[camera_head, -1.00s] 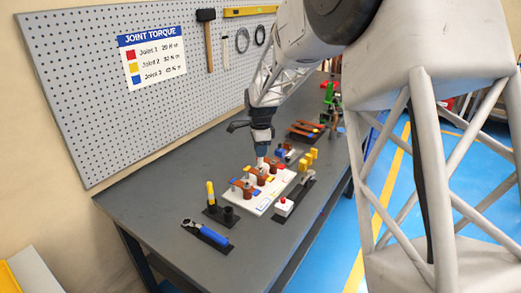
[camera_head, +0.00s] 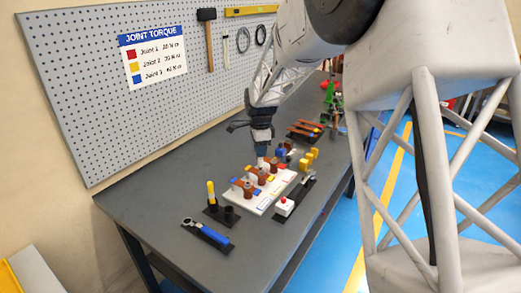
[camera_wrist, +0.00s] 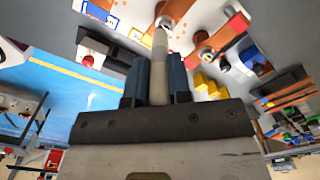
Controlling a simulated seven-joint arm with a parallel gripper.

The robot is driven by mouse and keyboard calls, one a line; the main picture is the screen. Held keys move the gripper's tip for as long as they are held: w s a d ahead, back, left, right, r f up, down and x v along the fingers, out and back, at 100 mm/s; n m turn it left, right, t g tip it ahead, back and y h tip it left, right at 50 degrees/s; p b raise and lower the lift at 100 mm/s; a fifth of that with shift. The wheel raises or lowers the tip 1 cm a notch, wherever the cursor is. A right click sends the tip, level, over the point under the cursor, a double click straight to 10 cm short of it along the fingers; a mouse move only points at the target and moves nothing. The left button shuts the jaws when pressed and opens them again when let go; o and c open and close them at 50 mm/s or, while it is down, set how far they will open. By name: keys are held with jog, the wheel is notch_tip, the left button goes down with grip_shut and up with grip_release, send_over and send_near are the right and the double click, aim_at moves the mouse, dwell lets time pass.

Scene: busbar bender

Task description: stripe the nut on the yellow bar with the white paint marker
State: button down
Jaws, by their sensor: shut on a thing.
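My gripper (camera_wrist: 158,75) is shut on the pale paint marker (camera_wrist: 159,55), which points away from the wrist. In the head view my gripper (camera_head: 261,142) is above the white board (camera_head: 282,186), with the marker (camera_head: 262,160) pointing down. Copper-coloured bars with round metal nuts and small coloured tags stand on the board. In the wrist view the marker's tip overlaps a copper bar (camera_wrist: 176,10) at the top edge; whether it touches a nut is unclear. A neighbouring bar (camera_wrist: 228,36) carries a nut (camera_wrist: 206,54). The yellow bar's nut cannot be clearly made out.
A black holder with a yellow-topped tool (camera_head: 211,190) and a blue-handled wrench (camera_head: 207,233) lie at the near left. A red-button box (camera_head: 284,206) stands right of the board. Yellow blocks (camera_head: 309,158) are behind it.

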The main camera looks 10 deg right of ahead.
jog(key=shift+r, duration=0.15)
jog(key=shift+r, duration=2.85)
jog(key=shift+s+a, duration=0.1)
